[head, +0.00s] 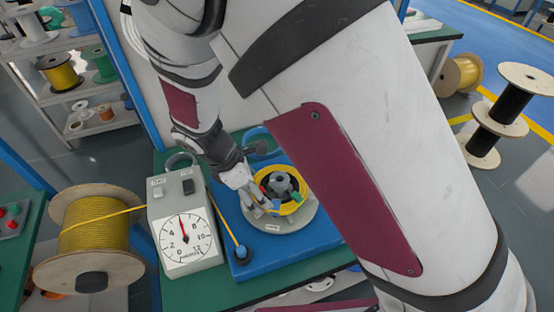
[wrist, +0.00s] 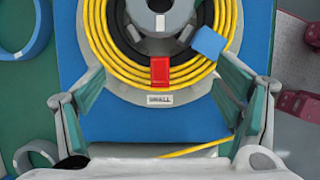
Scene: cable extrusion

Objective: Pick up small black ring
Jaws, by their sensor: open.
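A dark ring (wrist: 124,38) sits around a grey hub (wrist: 175,20) inside a coil of yellow cable (wrist: 108,60), seen in the wrist view; it is partly hidden, and I cannot tell if it is a loose ring. The coil lies on a pale round plate (wrist: 130,96) with a label reading "SMALL". A red block (wrist: 160,70) and a blue block (wrist: 208,42) sit on the coil. My gripper (wrist: 158,92) is open, with its fingers apart on either side of the plate's near edge and nothing seen between them. The head view shows my gripper (head: 260,202) at the coil's left side.
The plate rests on a blue board (head: 300,238) on a green table (head: 205,290). A dial gauge box (head: 186,235) and a yellow cable spool (head: 93,235) stand left. A blue ring (wrist: 36,48) lies on the table beside the board.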

